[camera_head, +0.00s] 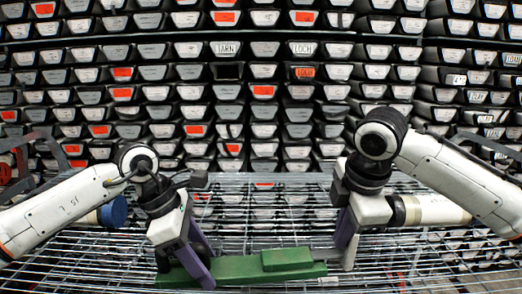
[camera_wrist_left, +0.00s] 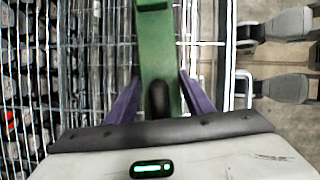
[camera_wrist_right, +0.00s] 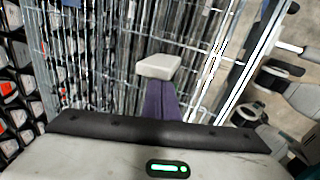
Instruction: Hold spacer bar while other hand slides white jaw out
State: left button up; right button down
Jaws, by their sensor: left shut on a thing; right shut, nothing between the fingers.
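A long green bar (camera_head: 230,268), likely the spacer bar, lies along the wire rack with a raised green block (camera_head: 287,260) at its right part. My left gripper (camera_head: 187,268) is shut on the green bar, one purple finger on each side; the left wrist view also shows the bar (camera_wrist_left: 158,50) between the fingers. My right gripper (camera_wrist_right: 160,86) has its purple fingers together with nothing between them. A white block (camera_wrist_right: 158,67), likely the white jaw, shows just beyond those fingertips. I cannot tell whether they touch it.
The wire rack (camera_head: 450,265) spreads under both grippers, with open gaps between its wires. Behind it stands a wall of stacked trays (camera_head: 265,90) with white and orange labels. Grey floor shows at the right of the left wrist view.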

pick_arm(q)
jog(key=shift+w+a, duration=0.1)
jog(key=shift+a, duration=0.15)
pick_arm(e)
jog(key=shift+d, duration=1.2)
pick_arm(q)
jog(key=shift+d, duration=0.15)
dwell(1.1)
pick_arm(e)
jog(key=shift+w+d, duration=0.1)
jog(key=shift+d, duration=0.5)
jog(key=shift+a, duration=0.7)
jog(key=v, duration=0.7)
